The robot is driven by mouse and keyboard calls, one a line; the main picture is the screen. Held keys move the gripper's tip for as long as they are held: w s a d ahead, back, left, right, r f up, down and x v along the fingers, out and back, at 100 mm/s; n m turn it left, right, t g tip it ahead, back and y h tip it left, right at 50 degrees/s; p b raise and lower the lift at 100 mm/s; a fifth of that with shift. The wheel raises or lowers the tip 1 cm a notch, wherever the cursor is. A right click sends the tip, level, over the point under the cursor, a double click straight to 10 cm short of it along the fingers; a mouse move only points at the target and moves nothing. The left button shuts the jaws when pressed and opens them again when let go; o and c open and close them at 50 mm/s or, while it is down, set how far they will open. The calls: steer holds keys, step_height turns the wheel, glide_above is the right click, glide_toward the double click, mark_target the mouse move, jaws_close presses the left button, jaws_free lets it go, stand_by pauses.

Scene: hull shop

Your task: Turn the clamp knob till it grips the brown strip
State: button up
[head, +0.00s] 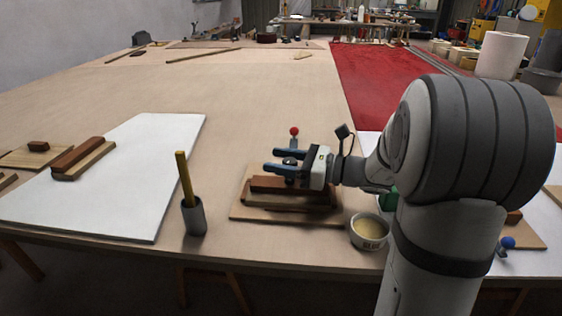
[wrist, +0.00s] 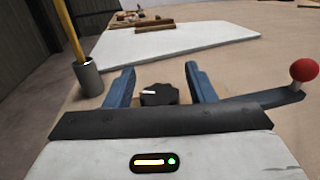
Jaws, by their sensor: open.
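The dark clamp knob (wrist: 158,94), with a white mark on top, sits between the two blue fingers of my gripper (wrist: 160,72) in the wrist view. The fingers are apart, with a visible gap on each side of the knob. In the head view my gripper (head: 271,160) points left above the brown strip (head: 285,184), which lies on a wooden block and board. The knob (head: 290,161) is partly hidden there by the fingers. A red ball on a stalk (head: 294,131) stands just behind the gripper. The contact between clamp and strip is hidden.
A grey cup (head: 194,217) with a yellow stick stands left of the board. A bowl of pale paste (head: 369,231) stands close at its front right. A white sheet (head: 130,190) with wooden pieces lies at left. A blue-balled clamp (head: 507,243) sits at far right.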

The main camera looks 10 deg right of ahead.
steer(key=c, duration=0.9)
steer(key=shift+d, duration=0.1)
steer(key=shift+c, duration=0.3)
